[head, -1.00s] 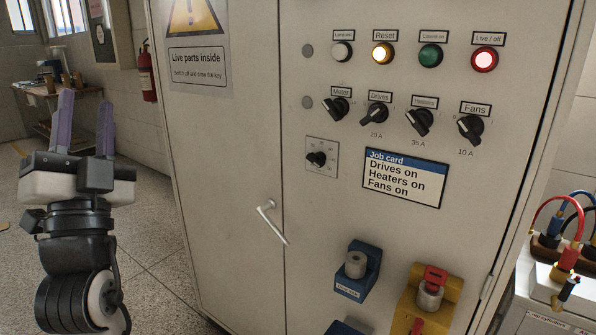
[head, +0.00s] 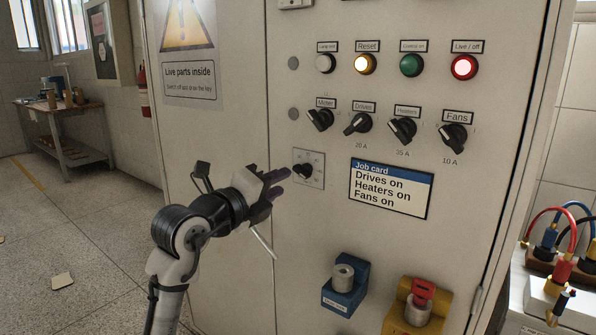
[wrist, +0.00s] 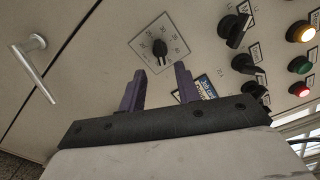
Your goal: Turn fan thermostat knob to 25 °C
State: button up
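The fan thermostat knob (head: 303,171) is a small black knob on a square grey scale plate (head: 318,181) on the cabinet door. In the wrist view the knob (wrist: 160,48) sits on its numbered dial, ahead of and between the two purple fingers; which number it points to is too small to tell. My gripper (head: 278,183) is just left of the knob in the head view. In the wrist view my gripper (wrist: 160,78) has its fingers apart with nothing between them, short of the knob.
Rotary switches (head: 403,130) and lit buttons (head: 464,67) are above and right of the dial. A job card (head: 391,187) is to its right. A door handle (wrist: 35,65) stands out near my gripper. Blue (head: 344,287) and yellow (head: 418,307) key blocks are below.

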aim_at(299, 173)
jog(key=p+x, duration=0.1)
jog(key=x, duration=0.6)
jog(key=shift+w+d, duration=0.15)
grip_shut()
